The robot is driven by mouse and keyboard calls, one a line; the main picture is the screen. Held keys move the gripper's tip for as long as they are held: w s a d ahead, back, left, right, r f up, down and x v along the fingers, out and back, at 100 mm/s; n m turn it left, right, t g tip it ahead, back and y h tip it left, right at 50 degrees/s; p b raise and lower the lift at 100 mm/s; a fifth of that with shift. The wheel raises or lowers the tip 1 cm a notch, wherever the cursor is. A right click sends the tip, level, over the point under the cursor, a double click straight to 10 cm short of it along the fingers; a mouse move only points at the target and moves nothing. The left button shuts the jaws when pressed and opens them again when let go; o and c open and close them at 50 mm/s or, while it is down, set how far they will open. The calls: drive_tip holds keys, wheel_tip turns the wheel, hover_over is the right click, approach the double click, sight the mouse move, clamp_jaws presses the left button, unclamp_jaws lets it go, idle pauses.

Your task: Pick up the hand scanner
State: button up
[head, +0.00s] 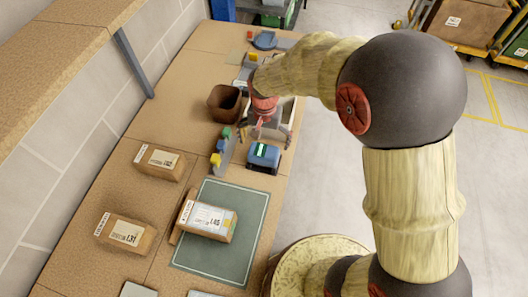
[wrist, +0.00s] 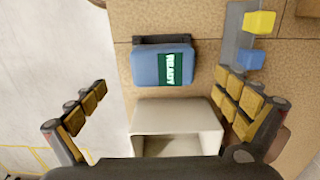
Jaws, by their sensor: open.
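I cannot make out a clear handheld scanner shape in either view. A blue device (head: 263,155) with a dark base stands near the table's right edge. In the wrist view the blue device (wrist: 148,67) shows a green screen reading READY. My gripper (head: 274,131) points down over the table just beyond this device. It is open, and its fingers (wrist: 162,92) are spread wide with nothing held. A whitish open-fronted box (wrist: 178,116) lies below and between the fingers in the wrist view. My arm and gripper hide part of the table behind them.
A rail (head: 228,150) with coloured blocks stands left of the blue device. A brown bin (head: 222,104) is farther left. A parcel (head: 220,222) lies on the green mat (head: 232,262); two more parcels (head: 160,158) (head: 126,234) lie left. Floor lies beyond the table's right edge.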

sight(264, 150)
drive_tip(key=f, duration=0.4)
drive_tip(key=w+f+b, duration=0.1)
drive_tip(key=f, duration=0.2)
drive_tip(key=shift+a, duration=0.1)
drive_tip(key=shift+s, duration=0.1)
drive_tip(key=shift+c, duration=0.4)
drive_tip(key=c, duration=1.3)
